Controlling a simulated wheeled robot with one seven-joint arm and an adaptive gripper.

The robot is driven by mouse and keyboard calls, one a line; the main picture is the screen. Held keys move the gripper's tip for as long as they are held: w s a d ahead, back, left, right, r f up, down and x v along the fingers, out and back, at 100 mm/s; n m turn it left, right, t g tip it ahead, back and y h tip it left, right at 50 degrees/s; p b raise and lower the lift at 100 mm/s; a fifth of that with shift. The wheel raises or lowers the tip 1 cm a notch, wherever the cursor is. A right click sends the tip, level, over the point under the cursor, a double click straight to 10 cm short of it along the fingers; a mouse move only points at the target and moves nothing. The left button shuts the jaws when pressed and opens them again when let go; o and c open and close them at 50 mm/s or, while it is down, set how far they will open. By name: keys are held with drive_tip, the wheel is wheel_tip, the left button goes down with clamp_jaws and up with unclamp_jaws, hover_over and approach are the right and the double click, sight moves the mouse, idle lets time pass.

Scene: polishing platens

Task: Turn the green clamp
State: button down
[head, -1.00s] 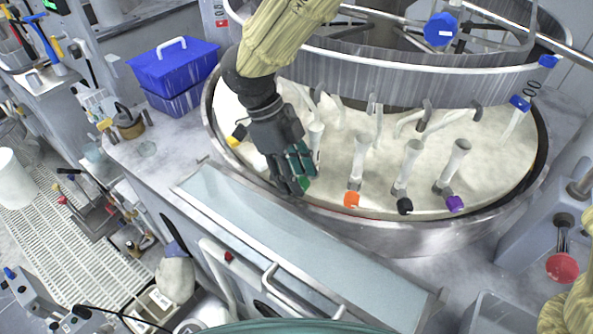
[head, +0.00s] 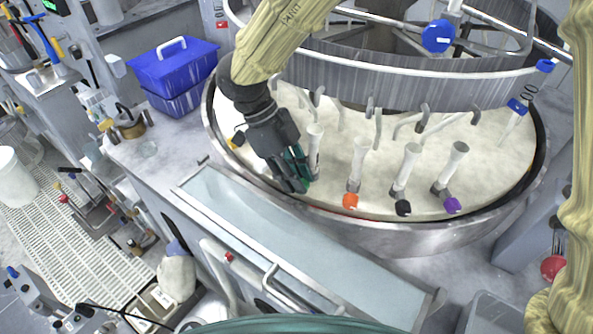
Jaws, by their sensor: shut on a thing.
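My gripper (head: 298,184) reaches down over the front left of the round polishing platen (head: 330,185). Its dark fingers are shut around the green clamp (head: 305,182), of which only a little green shows between and beside them. The clamp sits at the foot of a white upright tube (head: 314,150) near the platen's front rim. How far the clamp is turned cannot be told, as the fingers hide most of it.
To the right along the rim stand an orange clamp (head: 350,201), a black clamp (head: 403,208) and a purple clamp (head: 452,205), each with a white tube. A yellow clamp (head: 232,144) is at left. A metal ring (head: 410,80) rises behind. A blue toolbox (head: 174,75) stands back left.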

drive_tip(key=shift+w+a+f+g+h+p, duration=0.15)
drive_tip(key=shift+g+h+p, duration=0.1)
drive_tip(key=shift+h+p, duration=0.35)
drive_tip(key=shift+s+a+g+h+p, duration=0.1)
drive_tip(key=shift+g+h+p, duration=0.25)
drive_tip(key=shift+p, duration=0.4)
drive_tip(key=shift+f, duration=0.1)
drive_tip(key=c, duration=1.3)
unclamp_jaws()
drive_tip(key=shift+w, duration=0.1)
drive_tip(key=v, duration=1.2)
drive_tip(key=shift+a, duration=0.1)
